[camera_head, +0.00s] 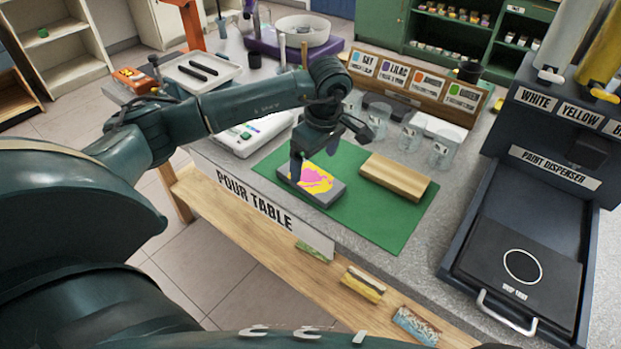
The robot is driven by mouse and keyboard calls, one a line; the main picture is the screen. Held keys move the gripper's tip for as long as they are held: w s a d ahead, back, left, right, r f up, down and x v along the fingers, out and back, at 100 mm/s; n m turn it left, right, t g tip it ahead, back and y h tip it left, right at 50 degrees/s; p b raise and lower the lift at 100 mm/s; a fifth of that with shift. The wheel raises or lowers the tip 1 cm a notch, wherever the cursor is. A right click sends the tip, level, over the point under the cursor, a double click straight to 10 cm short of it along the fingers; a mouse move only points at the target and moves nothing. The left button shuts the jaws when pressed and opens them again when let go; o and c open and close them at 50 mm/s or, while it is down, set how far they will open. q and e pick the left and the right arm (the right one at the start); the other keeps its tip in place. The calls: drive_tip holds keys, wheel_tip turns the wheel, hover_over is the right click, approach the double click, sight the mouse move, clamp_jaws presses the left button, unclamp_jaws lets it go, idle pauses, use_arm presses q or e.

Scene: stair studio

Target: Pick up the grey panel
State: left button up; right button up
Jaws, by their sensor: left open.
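The grey panel (325,195) lies flat on a green mat (392,232) on the table, with pink and yellow paint on its top. My left gripper (318,160) is open and hangs over the panel, pointing down. One finger is by the panel's left end; I cannot tell whether it touches. Nothing is held in the gripper. My right gripper is not in view.
A wooden block (395,176) lies on the mat to the right of the panel. Clear cups (411,139) stand behind it. A white scale (251,134) is at the left. A paint dispenser (525,240) stands at the right. Small painted panels (363,284) lie on the front ledge.

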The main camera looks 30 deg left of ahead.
sight(311, 177)
use_arm(q)
drive_tip(key=shift+w+a+f+p, duration=0.1)
drive_tip(key=shift+a+f+p, duration=0.1)
drive_tip(key=shift+f, duration=0.7)
drive_tip(key=shift+w+a+f+p, duration=0.1)
drive_tip(key=shift+a+f, duration=0.05)
drive_tip(key=shift+f, duration=0.75)
drive_tip(key=shift+a+f+p, duration=0.15)
drive_tip(key=shift+a+f, duration=0.05)
drive_tip(key=shift+f, duration=0.7)
drive_tip(key=shift+c, duration=0.3)
drive_tip(key=c, duration=1.1)
